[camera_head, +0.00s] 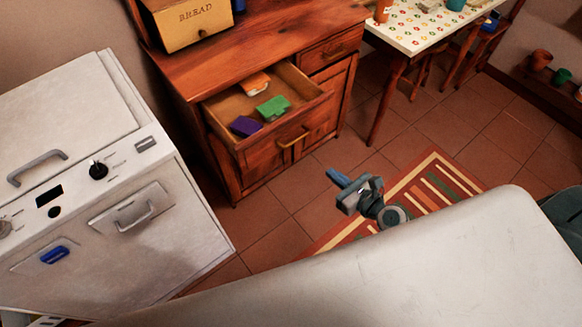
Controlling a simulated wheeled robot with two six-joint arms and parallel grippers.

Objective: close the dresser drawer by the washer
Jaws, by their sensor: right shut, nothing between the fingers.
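The dresser (265,58) is reddish wood and stands to the right of the white washer (140,240). Its left drawer (312,106) is pulled out, with a brass handle (293,139) on its front. Inside lie a purple sponge (245,126), a green one (273,108) and an orange and white one (254,83). My right gripper (342,181) is shut and empty, above the floor in front of the dresser and apart from the drawer. My left gripper is not in view.
A bread box (190,22) sits on the dresser top. The right drawer (330,50) is shut. A table with a dotted cloth (420,30) stands at the back right. A striped rug (440,185) lies on the tiled floor, which is clear before the dresser.

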